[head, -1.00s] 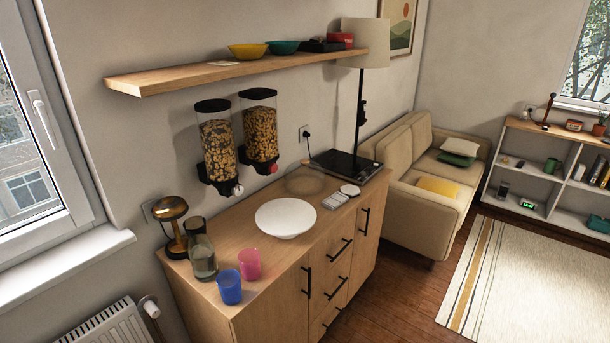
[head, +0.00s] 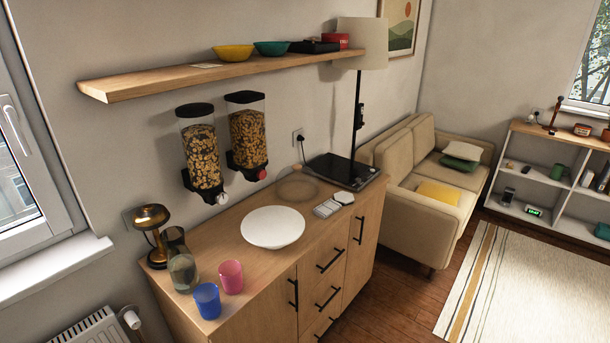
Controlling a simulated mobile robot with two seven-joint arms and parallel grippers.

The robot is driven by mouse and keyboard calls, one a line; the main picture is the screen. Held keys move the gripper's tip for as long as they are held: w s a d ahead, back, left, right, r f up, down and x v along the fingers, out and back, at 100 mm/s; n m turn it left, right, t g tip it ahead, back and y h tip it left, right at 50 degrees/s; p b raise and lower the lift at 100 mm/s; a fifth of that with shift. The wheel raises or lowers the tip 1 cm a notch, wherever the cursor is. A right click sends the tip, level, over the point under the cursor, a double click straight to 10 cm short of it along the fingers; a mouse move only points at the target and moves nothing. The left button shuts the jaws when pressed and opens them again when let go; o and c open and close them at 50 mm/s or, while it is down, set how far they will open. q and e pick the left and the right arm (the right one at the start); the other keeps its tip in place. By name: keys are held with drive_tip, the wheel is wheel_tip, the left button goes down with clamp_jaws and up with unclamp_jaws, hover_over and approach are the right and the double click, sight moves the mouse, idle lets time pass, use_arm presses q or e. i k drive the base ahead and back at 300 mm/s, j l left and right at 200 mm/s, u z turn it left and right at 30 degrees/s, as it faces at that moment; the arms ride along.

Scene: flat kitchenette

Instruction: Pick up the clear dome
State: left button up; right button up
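A faint, see-through round shape (head: 297,187), which looks like the clear dome, sits on the wooden sideboard (head: 255,258). It is behind the white plate (head: 272,228) and left of a flat black appliance (head: 343,171). Its outline is hard to make out against the wood and wall. Neither of my grippers is in the head view.
A blue cup (head: 207,300), a pink cup (head: 230,276), a glass carafe (head: 183,272) and a brass lamp (head: 152,225) stand at the sideboard's left end. Two cereal dispensers (head: 248,135) hang above, under a wall shelf (head: 200,75). A small white tray (head: 327,208) lies right of the plate.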

sight(296, 183)
drive_tip(key=i+l, duration=0.25)
drive_tip(key=l, duration=0.15)
drive_tip(key=i+l, duration=0.25)
drive_tip(key=l, duration=0.15)
drive_tip(key=i+l, duration=0.55)
drive_tip(key=l, duration=0.25)
drive_tip(key=i+l, duration=0.25)
drive_tip(key=l, duration=0.15)
